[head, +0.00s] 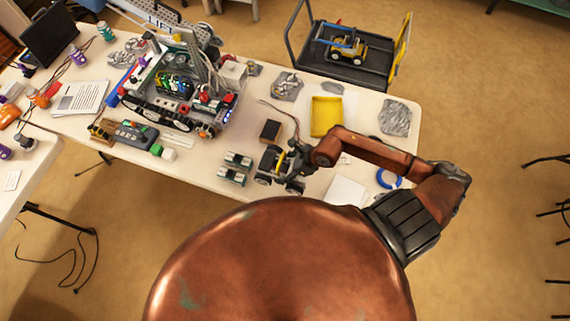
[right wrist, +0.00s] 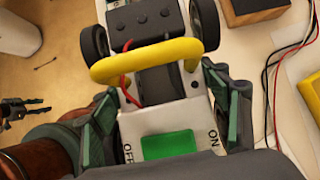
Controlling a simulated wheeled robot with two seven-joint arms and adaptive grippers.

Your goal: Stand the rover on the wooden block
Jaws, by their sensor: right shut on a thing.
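The rover (head: 268,166) is a small dark-and-white vehicle with black wheels near the table's front edge. In the right wrist view the rover (right wrist: 146,18) shows a yellow handle, a red wire and a green ON/OFF switch. My right gripper (head: 289,158) is shut on it, with one finger on each side near the handle's ends. I cannot tell whether its wheels touch the table. The wooden block (head: 270,131), dark on top, lies just behind the rover, apart from it. Its corner shows at the top right of the right wrist view (right wrist: 255,10).
Small grey-and-black parts (head: 235,167) lie left of the rover. A yellow tray (head: 326,116) stands right of the block, and a white pad (head: 346,190) lies at the front right. A large tracked robot (head: 180,90) fills the table's left. Thin wires run near the block.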

